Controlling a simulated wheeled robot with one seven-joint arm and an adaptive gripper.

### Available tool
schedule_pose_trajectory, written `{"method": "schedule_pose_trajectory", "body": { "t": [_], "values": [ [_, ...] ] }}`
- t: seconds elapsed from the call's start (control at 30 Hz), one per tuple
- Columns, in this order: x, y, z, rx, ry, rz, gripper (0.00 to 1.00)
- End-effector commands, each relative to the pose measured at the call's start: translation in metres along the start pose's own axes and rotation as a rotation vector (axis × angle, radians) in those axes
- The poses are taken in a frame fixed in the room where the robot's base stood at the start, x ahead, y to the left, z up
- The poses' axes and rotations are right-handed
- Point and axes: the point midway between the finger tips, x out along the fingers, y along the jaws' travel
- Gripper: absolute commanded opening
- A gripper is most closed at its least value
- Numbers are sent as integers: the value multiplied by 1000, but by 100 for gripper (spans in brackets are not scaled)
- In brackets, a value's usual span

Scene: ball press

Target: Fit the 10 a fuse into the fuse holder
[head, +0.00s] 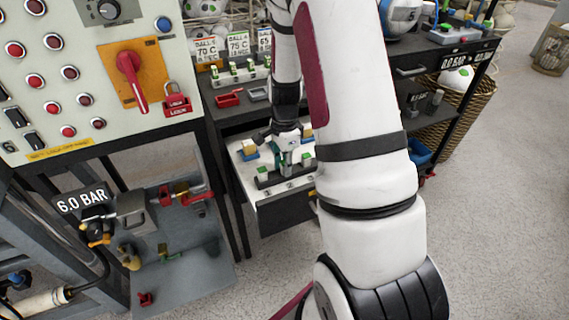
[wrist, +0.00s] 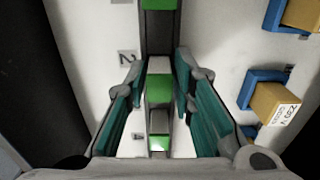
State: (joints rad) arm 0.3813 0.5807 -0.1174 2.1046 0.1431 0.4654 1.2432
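My gripper (head: 285,157) points down into an open, light-floored drawer in the head view. In the wrist view its two teal-padded fingers (wrist: 160,100) stand apart, on either side of a green-and-white block (wrist: 160,88) on a dark rail (wrist: 157,40). Narrow gaps seem to show beside the block, so contact is not evident. Another green-topped block (wrist: 158,143) lies lower on the same rail, and a third green piece (wrist: 158,4) is at the top edge. I cannot tell which piece is the 10 A fuse.
The drawer (head: 290,215) juts out under a dark bench, with a red tray (head: 228,99) and a rack of green-and-white pieces (head: 240,74) on top. A control panel (head: 75,60) with a red rotary handle stands left.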

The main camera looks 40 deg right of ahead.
Motion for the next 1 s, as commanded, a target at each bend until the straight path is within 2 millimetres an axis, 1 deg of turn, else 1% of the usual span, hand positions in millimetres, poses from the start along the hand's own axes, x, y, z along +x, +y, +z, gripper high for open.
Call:
{"method": "schedule_pose_trajectory", "body": {
  "t": [0.33,0.47,0.57,0.8,0.9,1.0],
  "values": [
    [-1,0,0,0,0,0,36],
    [-11,0,0,-1,0,-1,36],
    [-27,-1,1,-2,1,-3,36],
    [-77,-1,0,-1,1,-5,36],
    [-95,0,0,-2,1,-4,36],
    [-109,-1,0,-1,1,-3,36]
  ]
}}
